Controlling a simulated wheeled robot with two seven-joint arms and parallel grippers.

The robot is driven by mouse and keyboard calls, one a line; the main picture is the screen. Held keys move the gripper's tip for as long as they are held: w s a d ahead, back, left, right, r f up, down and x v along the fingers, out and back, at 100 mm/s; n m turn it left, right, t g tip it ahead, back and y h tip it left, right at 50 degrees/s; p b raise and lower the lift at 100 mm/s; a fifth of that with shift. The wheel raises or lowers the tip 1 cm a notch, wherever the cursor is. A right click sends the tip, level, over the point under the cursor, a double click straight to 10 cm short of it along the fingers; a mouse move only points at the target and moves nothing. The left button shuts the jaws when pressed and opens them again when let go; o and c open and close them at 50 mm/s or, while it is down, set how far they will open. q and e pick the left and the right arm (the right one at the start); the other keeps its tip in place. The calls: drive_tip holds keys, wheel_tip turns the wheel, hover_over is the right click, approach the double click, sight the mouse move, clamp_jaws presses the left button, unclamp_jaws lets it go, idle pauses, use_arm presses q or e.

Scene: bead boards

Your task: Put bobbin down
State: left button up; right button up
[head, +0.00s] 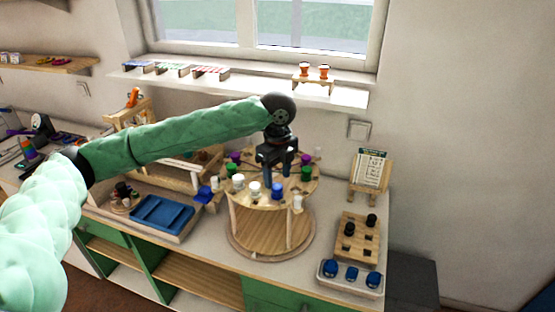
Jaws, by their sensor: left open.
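A round wooden stand (262,204) with a raised top stands on the bench in the middle. Several bobbins are on its top: a blue bobbin (278,191) at the front, a white bobbin (255,189) left of it, a green bobbin (231,170) at the left, a purple bobbin (306,160) and a green bobbin (306,174) at the right. My left gripper (278,180) is open and points down over the stand top, its fingertips close to the front blue bobbin. I cannot tell whether they touch it. The gripper hides the middle of the top. My right gripper is out of view.
A blue tray (162,215) lies left of the stand. At right are a wooden peg block (357,240) with black knobs, a white tray (350,286) with blue pieces, and a card on an easel (368,170). A window shelf (245,86) runs behind.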

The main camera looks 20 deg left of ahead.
sight(277, 186)
use_arm(q)
wheel_tip(277, 186, up, 7)
drive_tip(key=b, duration=0.2)
drive_tip(key=shift+r, duration=0.2)
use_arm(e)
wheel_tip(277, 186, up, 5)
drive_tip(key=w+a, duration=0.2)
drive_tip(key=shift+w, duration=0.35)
